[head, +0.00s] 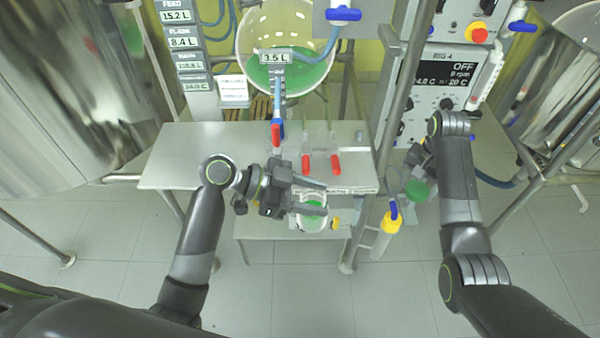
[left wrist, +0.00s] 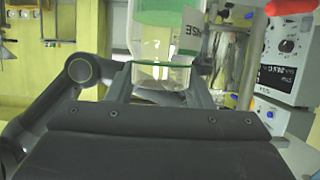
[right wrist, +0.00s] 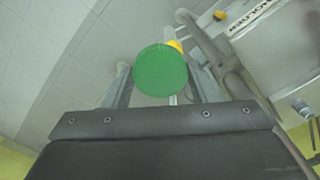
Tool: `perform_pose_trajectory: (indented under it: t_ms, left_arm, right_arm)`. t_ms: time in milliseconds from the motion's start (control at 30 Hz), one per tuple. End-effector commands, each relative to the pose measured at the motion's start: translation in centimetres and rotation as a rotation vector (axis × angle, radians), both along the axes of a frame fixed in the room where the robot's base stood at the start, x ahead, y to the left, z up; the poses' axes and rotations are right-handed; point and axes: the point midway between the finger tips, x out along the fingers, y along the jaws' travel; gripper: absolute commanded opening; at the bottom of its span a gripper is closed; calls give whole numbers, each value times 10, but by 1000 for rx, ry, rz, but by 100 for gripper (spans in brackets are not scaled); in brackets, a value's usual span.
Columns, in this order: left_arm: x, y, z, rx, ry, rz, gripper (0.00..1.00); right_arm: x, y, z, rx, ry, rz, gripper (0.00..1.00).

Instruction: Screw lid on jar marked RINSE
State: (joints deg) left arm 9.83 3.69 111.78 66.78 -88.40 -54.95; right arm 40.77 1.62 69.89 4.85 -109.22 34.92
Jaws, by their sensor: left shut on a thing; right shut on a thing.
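The jar (left wrist: 165,75) is clear, with green showing in it and a white label (left wrist: 190,32) on which the letters "NSE" can be read. My left gripper (head: 322,197) is shut around the jar, which also shows in the head view (head: 313,224) at the bench's front edge, with green inside. My right gripper (right wrist: 160,82) is shut on a round green lid (right wrist: 160,70). In the head view this lid (head: 417,190) is well to the right of the jar, apart from it. The right fingertips are hard to make out in the head view.
A steel bench (head: 185,160) carries red-handled valves (head: 336,163) behind the jar. A lower shelf (head: 265,250) is below it. A control panel (head: 450,75) is behind my right arm.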

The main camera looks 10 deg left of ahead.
Motion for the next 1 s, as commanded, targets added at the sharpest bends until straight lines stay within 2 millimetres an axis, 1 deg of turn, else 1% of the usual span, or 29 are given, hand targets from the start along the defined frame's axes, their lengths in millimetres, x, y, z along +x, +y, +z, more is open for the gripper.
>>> perform_pose_trajectory:
  t_ms: [33, 133, 300, 833, 1000]
  left_arm:
    - [-1, -5, -4, -4, 1, -38, 0]
    - [-4, -10, -12, -2, 0, -98, 0]
    - [-7, -15, -19, -1, -2, -148, 0]
    - [-7, -15, -19, 0, -3, -150, 0]
    - [-5, -10, -16, 7, 2, -111, 0]
  right_arm:
    - [0, 0, 0, 0, 0, 0, 32]
    - [0, 0, 0, 0, 0, 0, 32]
    - [0, 0, 0, 0, 0, 0, 32]
    - [0, 0, 0, 0, 0, 0, 32]
    - [0, 1, 5, 1, 0, 1, 32]
